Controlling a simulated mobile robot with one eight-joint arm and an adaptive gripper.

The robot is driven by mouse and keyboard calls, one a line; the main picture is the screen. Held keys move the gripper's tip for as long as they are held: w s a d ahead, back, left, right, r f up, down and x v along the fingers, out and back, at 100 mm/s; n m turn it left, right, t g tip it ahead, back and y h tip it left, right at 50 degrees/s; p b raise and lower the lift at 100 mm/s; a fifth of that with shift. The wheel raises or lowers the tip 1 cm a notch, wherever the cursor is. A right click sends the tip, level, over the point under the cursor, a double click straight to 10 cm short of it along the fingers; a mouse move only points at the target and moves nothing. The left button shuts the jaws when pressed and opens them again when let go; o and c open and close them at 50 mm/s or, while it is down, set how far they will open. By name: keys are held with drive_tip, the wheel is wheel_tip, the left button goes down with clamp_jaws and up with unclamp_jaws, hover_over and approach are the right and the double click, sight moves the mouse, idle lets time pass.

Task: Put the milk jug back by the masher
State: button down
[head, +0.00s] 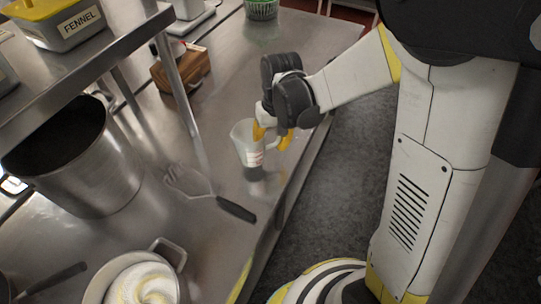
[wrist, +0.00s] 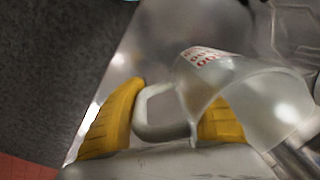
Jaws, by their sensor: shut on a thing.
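The milk jug (head: 246,150) is a translucent plastic jug with red and dark print. It is upright over the steel counter, near its right edge, and I cannot tell whether it touches the counter. My gripper (head: 271,134) is shut on the jug at its handle side. In the wrist view the jug (wrist: 235,90) has its handle between the yellow fingers of my gripper (wrist: 165,125). The masher (head: 206,195), with a wire head and black handle, lies on the counter just in front of the jug, its handle pointing to the right edge.
A large steel pot (head: 85,160) stands at the left under a shelf (head: 110,45). A pan with pale swirled contents (head: 145,285) is at the near edge. A wooden block (head: 180,70) and a green basket (head: 262,9) stand farther back. The counter behind the jug is clear.

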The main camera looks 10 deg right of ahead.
sight(270, 161)
drive_tip(key=shift+f+b, duration=0.7)
drive_tip(key=shift+f, duration=1.2)
drive_tip(key=shift+f, duration=0.1)
drive_tip(key=shift+f, duration=0.15)
drive_tip(key=c, duration=0.9)
unclamp_jaws()
drive_tip(key=shift+o, duration=0.2)
